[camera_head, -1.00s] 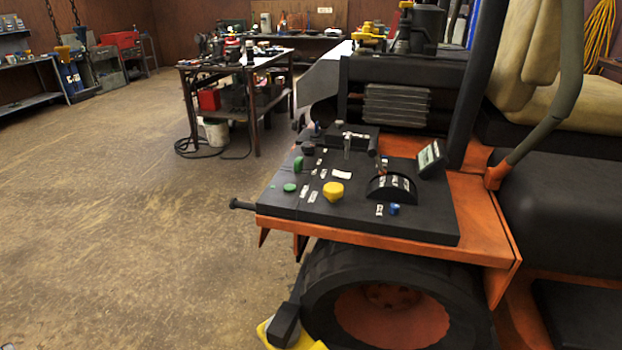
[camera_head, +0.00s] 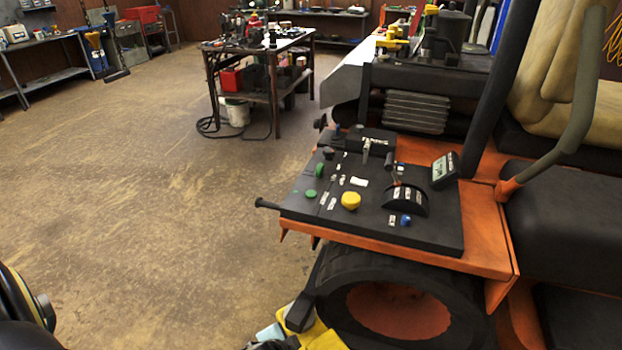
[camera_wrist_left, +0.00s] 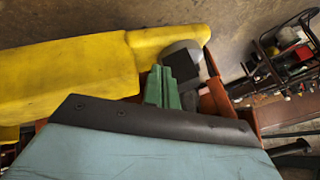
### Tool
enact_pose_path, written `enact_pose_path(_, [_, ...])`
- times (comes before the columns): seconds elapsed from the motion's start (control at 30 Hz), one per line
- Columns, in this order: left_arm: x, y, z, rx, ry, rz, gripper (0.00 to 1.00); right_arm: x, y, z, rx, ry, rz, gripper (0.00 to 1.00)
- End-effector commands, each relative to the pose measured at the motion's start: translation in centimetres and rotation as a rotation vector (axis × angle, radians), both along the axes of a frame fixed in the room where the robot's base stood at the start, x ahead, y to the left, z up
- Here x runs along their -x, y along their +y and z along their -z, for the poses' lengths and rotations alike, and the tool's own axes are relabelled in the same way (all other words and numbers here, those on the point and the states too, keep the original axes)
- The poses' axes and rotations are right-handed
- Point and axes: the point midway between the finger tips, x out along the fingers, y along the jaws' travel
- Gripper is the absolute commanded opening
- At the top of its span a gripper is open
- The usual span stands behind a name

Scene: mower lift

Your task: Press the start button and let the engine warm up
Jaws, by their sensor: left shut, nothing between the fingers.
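The orange mower's black control panel (camera_head: 300,208) lies at the centre of the head view. It bears a flat green button (camera_head: 310,194), a green knob (camera_head: 319,169), a yellow round button (camera_head: 351,201), a blue button (camera_head: 405,220) and a black lever quadrant (camera_head: 403,200). No readable label shows which is the start button. A small display (camera_head: 444,170) stands at its right. My left gripper (camera_wrist_left: 168,78) has green fingers, shut and empty, close to a dark grey block in the wrist view. It is low beside the mower, away from the panel buttons. My right gripper is out of view.
A black handle (camera_head: 267,204) juts left from the panel. The front tyre (camera_head: 345,275) sits below. A grey post (camera_head: 575,95) rises at right. Floor left of the mower is clear, with a workbench (camera_head: 262,44) behind.

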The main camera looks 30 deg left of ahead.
Motion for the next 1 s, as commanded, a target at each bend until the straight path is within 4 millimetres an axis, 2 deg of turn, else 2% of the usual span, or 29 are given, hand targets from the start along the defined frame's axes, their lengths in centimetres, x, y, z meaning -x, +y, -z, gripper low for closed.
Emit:
enact_pose_path(0.03, [-1.6, 0.0, -3.9, -0.025, -0.054, 0.018, 0.00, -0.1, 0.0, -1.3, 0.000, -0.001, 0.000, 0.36])
enact_pose_path(0.27, [-7.2, -0.2, -19.0, -0.165, -0.314, 0.099, 0.00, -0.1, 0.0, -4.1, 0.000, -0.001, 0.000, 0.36])
enact_pose_path(0.3, [-8.1, -0.3, -21.7, -0.198, -0.368, 0.120, 0.00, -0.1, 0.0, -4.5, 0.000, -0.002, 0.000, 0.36])
enact_pose_path(0.47, [-11.5, -1.3, -32.3, -0.381, -0.632, 0.253, 0.00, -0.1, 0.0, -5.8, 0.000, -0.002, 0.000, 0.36])
enact_pose_path(0.5, [-12.3, -1.9, -34.9, -0.443, -0.710, 0.305, 0.00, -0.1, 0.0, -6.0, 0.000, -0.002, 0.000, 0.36])
enact_pose_path(0.57, [-13.5, -3.1, -38.7, -0.556, -0.834, 0.402, 0.00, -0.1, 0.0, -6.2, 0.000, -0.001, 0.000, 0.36])
enact_pose_path(0.6, [-14.1, -4.1, -41.2, -0.648, -0.922, 0.482, 0.00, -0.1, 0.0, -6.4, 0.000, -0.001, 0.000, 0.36])
enact_pose_path(0.7, [-15.2, -7.8, -46.3, -0.952, -1.146, 0.768, 0.00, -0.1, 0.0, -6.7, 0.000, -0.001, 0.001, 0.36])
enact_pose_path(0.77, [-15.3, -10.0, -47.5, -1.153, -1.236, 0.970, 0.00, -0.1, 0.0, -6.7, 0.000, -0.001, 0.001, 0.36])
enact_pose_path(0.8, [-15.4, -11.0, -47.6, -1.291, -1.270, 1.111, 0.00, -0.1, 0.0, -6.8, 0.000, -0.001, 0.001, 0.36])
enact_pose_path(0.87, [-15.6, -11.8, -46.9, -1.499, -1.279, 1.330, 0.00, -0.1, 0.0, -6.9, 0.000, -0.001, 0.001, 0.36])
enact_pose_path(0.93, [-16.2, -11.2, -45.1, -1.741, -1.216, 1.600, 0.00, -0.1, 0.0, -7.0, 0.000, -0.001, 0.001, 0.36])
enact_pose_path(1.0, [-17.3, -8.7, -43.1, -1.965, -1.061, 1.868, 0.00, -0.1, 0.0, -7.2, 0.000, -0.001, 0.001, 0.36])
